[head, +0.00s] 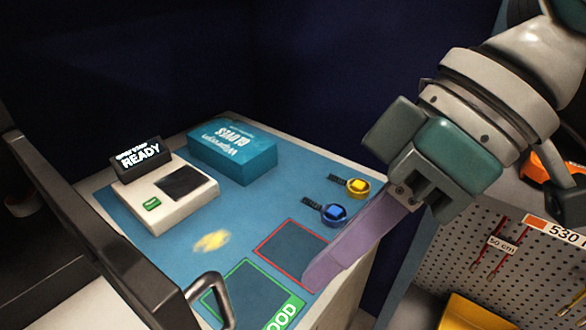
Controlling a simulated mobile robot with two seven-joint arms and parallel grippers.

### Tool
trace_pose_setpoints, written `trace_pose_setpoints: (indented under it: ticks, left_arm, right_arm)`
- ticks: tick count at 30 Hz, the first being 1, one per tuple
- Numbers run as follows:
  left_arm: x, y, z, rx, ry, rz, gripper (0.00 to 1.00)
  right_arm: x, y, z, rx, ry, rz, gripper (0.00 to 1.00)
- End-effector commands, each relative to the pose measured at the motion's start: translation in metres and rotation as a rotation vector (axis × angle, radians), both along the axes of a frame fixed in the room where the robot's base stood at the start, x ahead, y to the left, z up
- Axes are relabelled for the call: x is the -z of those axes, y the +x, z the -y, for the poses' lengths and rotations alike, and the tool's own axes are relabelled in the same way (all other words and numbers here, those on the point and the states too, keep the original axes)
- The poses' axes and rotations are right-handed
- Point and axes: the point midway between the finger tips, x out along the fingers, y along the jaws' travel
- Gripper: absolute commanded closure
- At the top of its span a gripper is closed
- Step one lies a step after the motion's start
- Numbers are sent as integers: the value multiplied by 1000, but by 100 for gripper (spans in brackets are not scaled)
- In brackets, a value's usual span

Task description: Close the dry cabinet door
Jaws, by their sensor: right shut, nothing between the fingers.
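The dry cabinet door (85,230) is a dark grey framed panel at the left, running from the left edge down to the bottom. It stands out at an angle beside the blue-topped bench, so it looks open. Its curved metal handle (222,290) shows at the bottom, in front of the bench mat. My right gripper (312,278) comes in from the upper right. Its long purple fingers are together and empty, pointing down-left over the bench's right side. They are apart from the handle, which lies to their left. My left gripper is not in view.
The bench mat (185,265) carries a white tester with a READY display (170,205), a teal glove box (232,160), and yellow (358,186) and blue (333,212) wrist straps. A pegboard (480,250) with red leads and a yellow bin (470,312) are at the right.

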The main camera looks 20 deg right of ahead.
Motion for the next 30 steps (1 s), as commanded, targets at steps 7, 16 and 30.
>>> trace_pose_setpoints:
  ticks: [7, 16, 30]
  left_arm:
    - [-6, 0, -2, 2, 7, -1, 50]
    - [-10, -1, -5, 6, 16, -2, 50]
    - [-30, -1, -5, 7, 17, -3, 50]
  right_arm:
    - [-27, 10, 6, -20, 38, -45, 100]
    - [11, 8, -24, -22, 42, -50, 100]
    - [49, -12, -78, -23, 40, -44, 100]
